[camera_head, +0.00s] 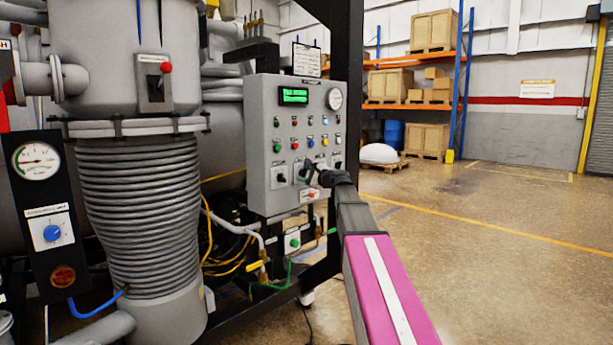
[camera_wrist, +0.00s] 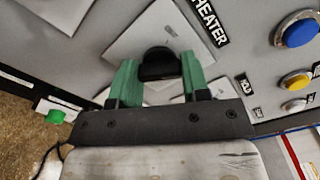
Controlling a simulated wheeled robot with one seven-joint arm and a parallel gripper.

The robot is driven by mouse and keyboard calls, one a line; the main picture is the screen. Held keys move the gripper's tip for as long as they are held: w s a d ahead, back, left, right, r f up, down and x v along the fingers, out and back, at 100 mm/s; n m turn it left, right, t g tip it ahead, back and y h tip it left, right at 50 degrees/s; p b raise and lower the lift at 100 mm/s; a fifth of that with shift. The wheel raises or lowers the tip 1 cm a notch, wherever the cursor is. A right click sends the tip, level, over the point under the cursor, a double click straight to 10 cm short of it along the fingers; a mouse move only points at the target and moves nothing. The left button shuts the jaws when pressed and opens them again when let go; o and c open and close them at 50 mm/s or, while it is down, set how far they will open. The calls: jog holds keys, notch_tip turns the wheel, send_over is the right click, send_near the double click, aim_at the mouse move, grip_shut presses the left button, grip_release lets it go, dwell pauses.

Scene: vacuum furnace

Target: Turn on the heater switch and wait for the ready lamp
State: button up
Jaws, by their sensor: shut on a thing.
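The grey control panel (camera_head: 262,110) stands at the centre of the head view. The black heater switch knob (camera_wrist: 158,62) is at the upper middle of the wrist view, on a pale tilted plate beside the "HEATER" label (camera_wrist: 209,22). My gripper (camera_wrist: 159,76) has its green fingers on both sides of the knob and is shut on it. In the head view, my gripper (camera_head: 314,177) is at the panel's lower row of switches and hides the heater switch. Small coloured lamps and buttons sit above; I cannot read which one is the ready lamp.
A green display (camera_head: 293,97) is lit on the panel, with a round gauge (camera_head: 335,99) beside it. A blue button (camera_wrist: 299,30) and a yellow button (camera_wrist: 295,80) are right of my gripper. Pipes and yellow cables lie left and below. The floor at right is open.

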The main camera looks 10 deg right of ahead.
jog(key=o, duration=0.9)
jog(key=shift+s, duration=0.1)
jog(key=v, duration=1)
jog(key=shift+s+d, duration=0.25)
jog(key=shift+s, duration=0.05)
jog(key=shift+f, duration=0.1)
